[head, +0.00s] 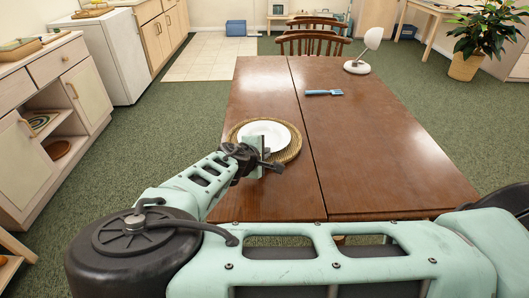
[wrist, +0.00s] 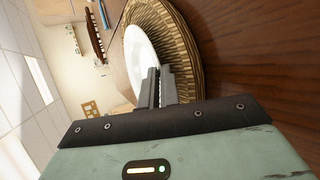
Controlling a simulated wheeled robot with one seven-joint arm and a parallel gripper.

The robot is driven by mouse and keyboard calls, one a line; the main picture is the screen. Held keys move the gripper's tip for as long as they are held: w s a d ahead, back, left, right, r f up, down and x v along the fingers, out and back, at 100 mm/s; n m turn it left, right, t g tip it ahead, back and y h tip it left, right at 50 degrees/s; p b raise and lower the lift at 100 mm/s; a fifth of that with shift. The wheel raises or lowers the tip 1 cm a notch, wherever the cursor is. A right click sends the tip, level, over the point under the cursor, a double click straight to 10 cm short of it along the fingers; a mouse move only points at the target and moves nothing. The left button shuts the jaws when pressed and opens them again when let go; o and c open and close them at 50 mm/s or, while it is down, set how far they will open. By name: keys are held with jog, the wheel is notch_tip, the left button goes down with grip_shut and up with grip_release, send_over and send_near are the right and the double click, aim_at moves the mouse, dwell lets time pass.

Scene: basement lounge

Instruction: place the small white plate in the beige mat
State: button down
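The small white plate (head: 264,134) is over the round woven beige mat (head: 292,151) at the near left of the wooden table. It looks about level and a little toward the mat's far side; whether it touches the mat is hard to tell. My gripper (head: 262,160) is at the plate's near edge. In the wrist view, the gripper fingers (wrist: 161,88) are close together at the rim of the plate (wrist: 140,50) and appear shut on it. The mat (wrist: 185,50) shows beside the plate there. The fingers hide the exact contact.
A blue fork-like utensil (head: 323,92) lies farther back on the wooden table (head: 380,150), and a white lamp (head: 366,55) stands at its far right. Chairs (head: 310,42) are at the far end. A cabinet (head: 45,110) stands at left.

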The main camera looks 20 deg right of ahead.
jog(key=shift+f, duration=0.1)
jog(key=c, duration=1.9)
grip_release()
jog(key=shift+r, duration=0.2)
jog(key=v, duration=1.2)
